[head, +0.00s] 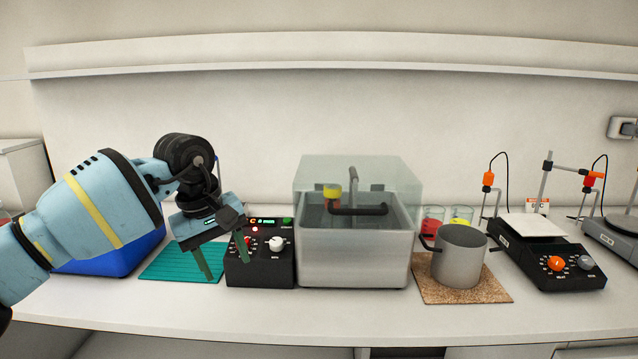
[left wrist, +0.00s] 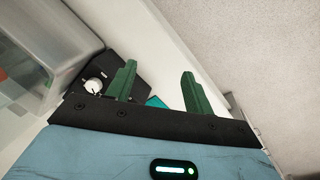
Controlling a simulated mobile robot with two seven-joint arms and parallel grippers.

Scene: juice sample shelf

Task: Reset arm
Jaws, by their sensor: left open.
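My left gripper (head: 226,262) is open and empty, with its two green fingers apart and pointing down. In the head view it hangs above the teal mat (head: 165,266), with one finger in front of the black control box (head: 262,268). In the left wrist view both green fingers (left wrist: 158,93) show with nothing between them. The control box (left wrist: 92,68) and its white knob also show there, left of the fingers. My right gripper is in neither view.
A water bath (head: 352,262) with a clear cover stands right of the control box. A metal pot (head: 460,262) sits on a cork mat (head: 490,293), with red and yellow containers behind it. A hotplate stirrer (head: 545,262) stands farther right. A blue container (head: 110,262) is partly hidden behind my left arm.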

